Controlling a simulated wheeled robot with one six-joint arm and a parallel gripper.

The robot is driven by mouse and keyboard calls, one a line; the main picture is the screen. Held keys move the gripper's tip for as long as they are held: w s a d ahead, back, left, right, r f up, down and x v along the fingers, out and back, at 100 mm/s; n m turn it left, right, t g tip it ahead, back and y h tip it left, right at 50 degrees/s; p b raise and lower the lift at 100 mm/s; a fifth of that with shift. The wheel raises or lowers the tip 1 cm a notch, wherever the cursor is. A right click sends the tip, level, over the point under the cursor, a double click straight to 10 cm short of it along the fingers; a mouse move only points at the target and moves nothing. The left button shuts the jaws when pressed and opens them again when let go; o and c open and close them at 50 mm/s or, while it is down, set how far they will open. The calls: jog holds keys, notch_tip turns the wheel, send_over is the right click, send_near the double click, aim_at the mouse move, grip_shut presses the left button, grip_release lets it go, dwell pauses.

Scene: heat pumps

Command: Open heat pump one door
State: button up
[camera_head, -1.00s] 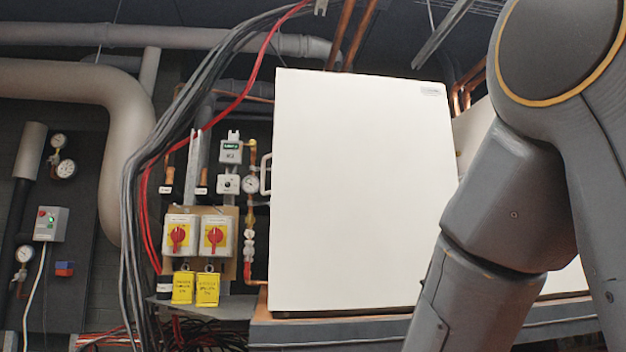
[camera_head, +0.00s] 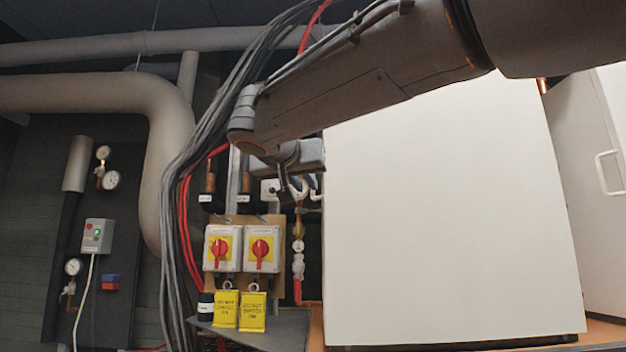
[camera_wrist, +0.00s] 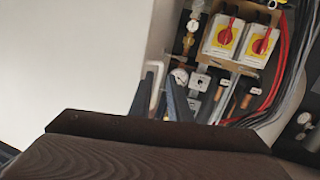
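The nearer heat pump is a big white cabinet (camera_head: 450,220), its front plain and closed. Its white handle (camera_head: 317,190) is on the left side, mostly hidden behind my gripper (camera_head: 305,178) in the head view. In the wrist view my gripper (camera_wrist: 160,75) has two dark fingers apart, with the white handle (camera_wrist: 157,92) showing between them. I cannot tell whether either finger touches the handle. The cabinet wall (camera_wrist: 80,60) fills the left of the wrist view.
Red isolator switches (camera_head: 241,248), yellow tags (camera_head: 240,309), gauges and cables (camera_head: 190,200) crowd the wall left of the cabinet. A second white cabinet (camera_head: 585,130) with its own handle (camera_head: 608,172) stands at the right. Large pipes (camera_head: 110,90) run at the left.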

notch_tip(320, 180, up, 5)
jog(key=t, duration=0.1)
jog(key=w+d+m+p, duration=0.1)
jog(key=w+p, duration=0.2)
jog(key=w, duration=0.4)
jog(key=shift+d, duration=0.1)
grip_shut()
dwell(1.2)
